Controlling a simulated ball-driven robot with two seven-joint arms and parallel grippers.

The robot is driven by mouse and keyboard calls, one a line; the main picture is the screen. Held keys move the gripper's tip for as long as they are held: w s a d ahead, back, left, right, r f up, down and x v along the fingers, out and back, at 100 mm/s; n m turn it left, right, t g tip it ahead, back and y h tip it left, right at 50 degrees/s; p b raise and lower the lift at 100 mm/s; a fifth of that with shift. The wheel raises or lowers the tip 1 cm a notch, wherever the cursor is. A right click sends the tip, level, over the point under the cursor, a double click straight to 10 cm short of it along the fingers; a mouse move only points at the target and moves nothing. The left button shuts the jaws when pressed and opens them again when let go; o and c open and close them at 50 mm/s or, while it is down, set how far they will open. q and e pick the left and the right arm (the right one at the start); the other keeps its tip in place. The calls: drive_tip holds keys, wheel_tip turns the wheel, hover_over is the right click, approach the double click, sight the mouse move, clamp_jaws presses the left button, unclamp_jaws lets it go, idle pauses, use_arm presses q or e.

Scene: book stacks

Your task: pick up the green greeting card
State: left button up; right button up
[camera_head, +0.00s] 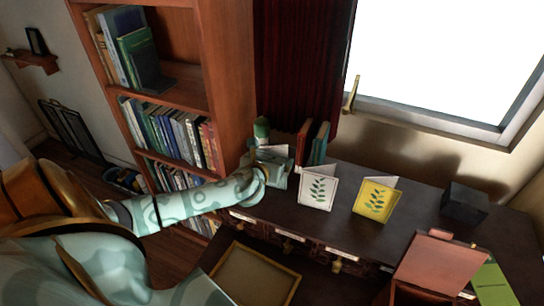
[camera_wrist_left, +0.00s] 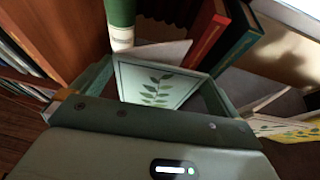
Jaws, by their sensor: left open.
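The green greeting card (camera_wrist_left: 146,88), pale green with a dark leaf sprig, stands open in the left wrist view, between the fingers of my left gripper (camera_wrist_left: 157,82). The gripper is open around it, with a finger at either side; whether they touch it is unclear. In the head view my left gripper (camera_head: 275,168) is at the desk's far left, mostly hiding the card. A white card (camera_head: 317,188) and a yellow card (camera_head: 376,200), both with leaf sprigs, stand to its right. My right gripper is not in view.
Just behind the green card are a green-and-white cylinder (camera_head: 261,130) and upright red and teal books (camera_head: 319,143). The dark desk (camera_head: 420,218) also carries a black box (camera_head: 464,203) and a reddish-brown box (camera_head: 437,262). A bookcase (camera_head: 232,80) stands left.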

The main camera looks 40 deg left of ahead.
use_arm(q)
drive_tip(key=x, duration=0.4)
drive_tip(key=shift+s+f+b, duration=0.1)
drive_tip(key=shift+f+b, duration=0.05)
drive_tip(key=shift+b, duration=0.2)
drive_tip(key=c, duration=0.6)
